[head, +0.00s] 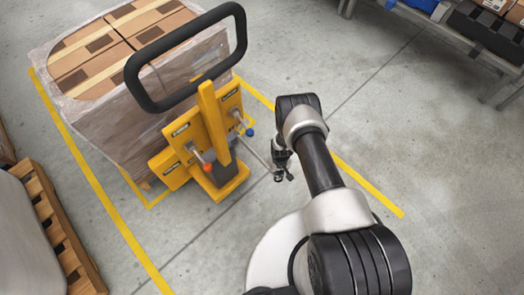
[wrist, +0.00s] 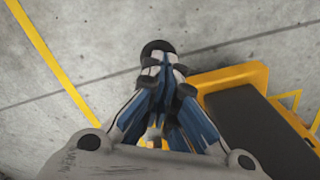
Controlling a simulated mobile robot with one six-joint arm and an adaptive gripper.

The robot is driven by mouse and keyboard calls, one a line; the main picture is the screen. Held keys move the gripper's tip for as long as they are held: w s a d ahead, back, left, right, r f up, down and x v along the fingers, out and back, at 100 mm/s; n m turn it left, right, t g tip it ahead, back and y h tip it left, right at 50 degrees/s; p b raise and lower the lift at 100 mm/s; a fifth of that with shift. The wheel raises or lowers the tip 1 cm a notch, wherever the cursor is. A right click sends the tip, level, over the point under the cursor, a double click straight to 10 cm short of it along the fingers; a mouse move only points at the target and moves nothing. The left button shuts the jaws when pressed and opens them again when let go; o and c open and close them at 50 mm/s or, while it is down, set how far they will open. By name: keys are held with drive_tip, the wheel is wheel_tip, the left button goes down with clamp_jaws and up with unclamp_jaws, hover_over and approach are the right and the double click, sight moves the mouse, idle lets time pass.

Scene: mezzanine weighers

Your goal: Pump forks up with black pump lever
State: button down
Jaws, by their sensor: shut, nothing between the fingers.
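The yellow lift truck (head: 213,125) stands in front of a wrapped pallet load in the head view. A thin grey pump lever (head: 257,157) slants from its right side down to the right, its outer end beside my gripper (head: 283,174). In the wrist view my gripper (wrist: 163,75) is shut, with nothing between its fingers. A dark round knob (wrist: 157,46), seemingly the black lever's end, shows just beyond the fingertips. I cannot tell whether they touch. The forks are hidden by the truck and load.
The truck has a black loop handle (head: 146,97), a red-knobbed lever (head: 208,156) and a blue-knobbed lever (head: 250,132). The boxed load (head: 120,125) stands behind it. A wooden pallet (head: 62,235) is at left.

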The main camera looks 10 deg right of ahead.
wheel_tip(320, 180, up, 12)
drive_tip(key=p, duration=0.7)
wheel_tip(320, 180, down, 10)
drive_tip(key=b, duration=0.9)
drive_tip(key=shift+w+r, duration=0.1)
drive_tip(key=shift+r, duration=0.15)
drive_tip(key=shift+f, duration=2.35)
wheel_tip(320, 180, up, 22)
drive_tip(key=p, duration=1.4)
drive_tip(key=shift+p, duration=0.3)
